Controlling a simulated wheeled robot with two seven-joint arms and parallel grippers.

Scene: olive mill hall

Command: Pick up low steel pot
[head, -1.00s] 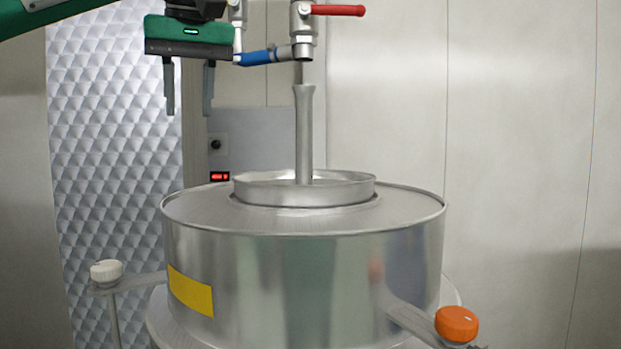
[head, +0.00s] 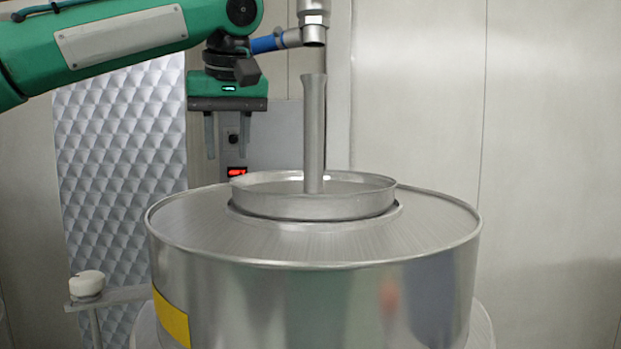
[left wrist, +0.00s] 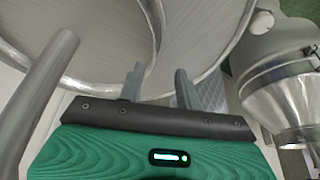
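The low steel pot (head: 313,204) is a shallow round pan with a thin rim, seated on top of a wide steel drum (head: 310,300). A slim upright steel tube (head: 313,130) rises from within its outline; I cannot tell whether it is attached. My left gripper (head: 227,135) points down, open and empty, behind and left of the pot, with fingertips above its rim in the head view. In the left wrist view, the open fingers (left wrist: 160,85) show against what looks like the pot's curved edge (left wrist: 90,30), touching nothing that I can make out. My right gripper is out of view.
A steel tap (head: 314,25) with a blue lever (head: 266,43) hangs above the tube, close to my left wrist. A white knob (head: 87,284) on a bracket stands at lower left. A control box with a red display (head: 237,172) is behind. The right side is open.

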